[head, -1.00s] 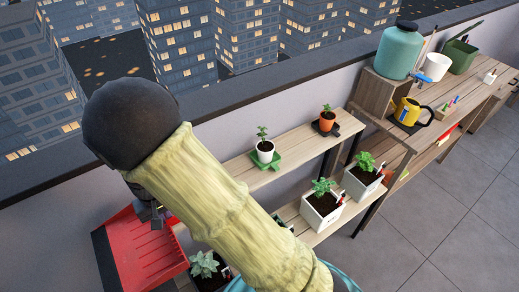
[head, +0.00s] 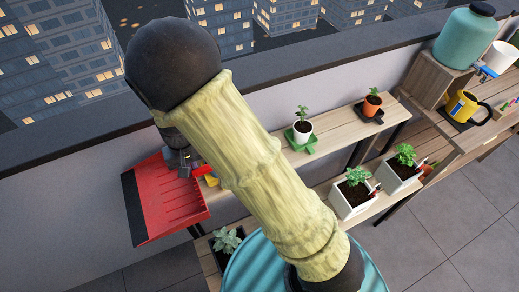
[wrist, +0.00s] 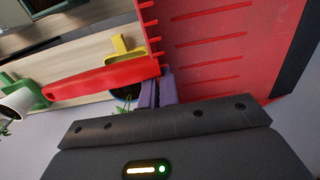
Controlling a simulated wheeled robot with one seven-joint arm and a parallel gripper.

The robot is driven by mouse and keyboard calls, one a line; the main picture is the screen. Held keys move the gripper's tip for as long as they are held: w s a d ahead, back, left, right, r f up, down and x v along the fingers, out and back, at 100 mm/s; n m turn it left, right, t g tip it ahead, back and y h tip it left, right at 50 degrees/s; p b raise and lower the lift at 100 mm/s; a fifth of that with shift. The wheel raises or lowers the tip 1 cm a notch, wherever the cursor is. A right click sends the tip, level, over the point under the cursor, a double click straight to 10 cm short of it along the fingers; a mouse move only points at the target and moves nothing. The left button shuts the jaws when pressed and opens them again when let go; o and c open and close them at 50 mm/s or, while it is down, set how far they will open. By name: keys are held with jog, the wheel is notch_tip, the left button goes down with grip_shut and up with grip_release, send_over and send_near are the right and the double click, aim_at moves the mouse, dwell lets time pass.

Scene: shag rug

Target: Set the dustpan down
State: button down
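The red dustpan (head: 165,203) with a black front lip shows left of centre in the head view. In the wrist view its ribbed pan (wrist: 215,50) fills the upper right, and its red handle (wrist: 95,82) points left. My gripper (wrist: 157,92) has its purple fingers closed at the handle where it meets the pan. In the head view the gripper (head: 184,165) is partly hidden by my forearm. The pan shows beside the left part of the upper wooden shelf (head: 335,130). I cannot tell whether it touches anything beneath.
A white pot (head: 302,132) on a green saucer and an orange pot (head: 371,106) stand on the upper shelf. A small yellow object (wrist: 125,48) lies near the handle in the wrist view. White planters (head: 352,200) stand on the lower shelf. A grey wall runs behind.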

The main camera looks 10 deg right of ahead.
notch_tip(320, 180, down, 6)
jog(key=shift+w+f, duration=0.15)
dwell(0.3)
jog(key=shift+s, duration=0.2)
jog(key=shift+f, duration=1.85)
jog(key=shift+f, duration=0.15)
jog(key=c, duration=1.7)
grip_release()
